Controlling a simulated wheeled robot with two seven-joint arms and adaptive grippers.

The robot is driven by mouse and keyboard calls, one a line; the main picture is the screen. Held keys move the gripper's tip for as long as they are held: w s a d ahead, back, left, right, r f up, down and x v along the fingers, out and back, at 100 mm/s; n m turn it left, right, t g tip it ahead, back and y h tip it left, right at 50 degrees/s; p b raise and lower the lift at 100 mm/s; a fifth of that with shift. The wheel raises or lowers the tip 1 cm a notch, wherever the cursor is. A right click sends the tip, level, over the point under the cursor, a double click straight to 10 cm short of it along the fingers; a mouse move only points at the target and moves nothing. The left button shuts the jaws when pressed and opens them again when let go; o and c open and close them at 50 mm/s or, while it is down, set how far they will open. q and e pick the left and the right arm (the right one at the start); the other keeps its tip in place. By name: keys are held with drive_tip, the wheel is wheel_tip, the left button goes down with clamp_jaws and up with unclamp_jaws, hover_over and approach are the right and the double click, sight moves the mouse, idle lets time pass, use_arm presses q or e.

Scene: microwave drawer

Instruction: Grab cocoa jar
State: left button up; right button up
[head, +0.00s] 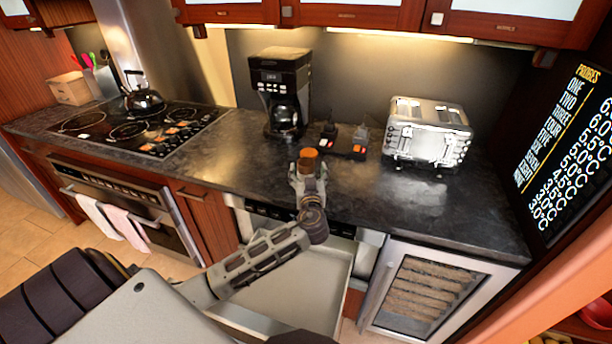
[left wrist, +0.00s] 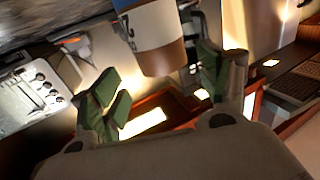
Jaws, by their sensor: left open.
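The cocoa jar (head: 309,153) shows in the head view as an orange-brown top at the counter's front, just behind my left gripper (head: 308,172); its lower part is hidden. In the left wrist view the jar (left wrist: 155,38) has a white and blue label and a brown end, and the picture is turned over. The green fingers of my left gripper (left wrist: 158,85) are spread apart, one on each side of the jar's line. I cannot tell whether they touch it. My right gripper is not in view.
A coffee maker (head: 281,88) stands behind to the left and a toaster (head: 427,133) to the right. An open drawer (head: 300,292) sticks out below my left arm. The counter's left middle is clear.

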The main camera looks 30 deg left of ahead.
sight(306, 165)
use_arm(q)
drive_tip(key=shift+p+x, duration=0.4)
drive_tip(key=shift+x, duration=0.45)
drive_tip(key=shift+w+a+r+p, duration=0.15)
drive_tip(key=shift+w+a+p, duration=0.15)
drive_tip(key=shift+w+a, duration=0.35)
drive_tip(key=shift+x, duration=0.85)
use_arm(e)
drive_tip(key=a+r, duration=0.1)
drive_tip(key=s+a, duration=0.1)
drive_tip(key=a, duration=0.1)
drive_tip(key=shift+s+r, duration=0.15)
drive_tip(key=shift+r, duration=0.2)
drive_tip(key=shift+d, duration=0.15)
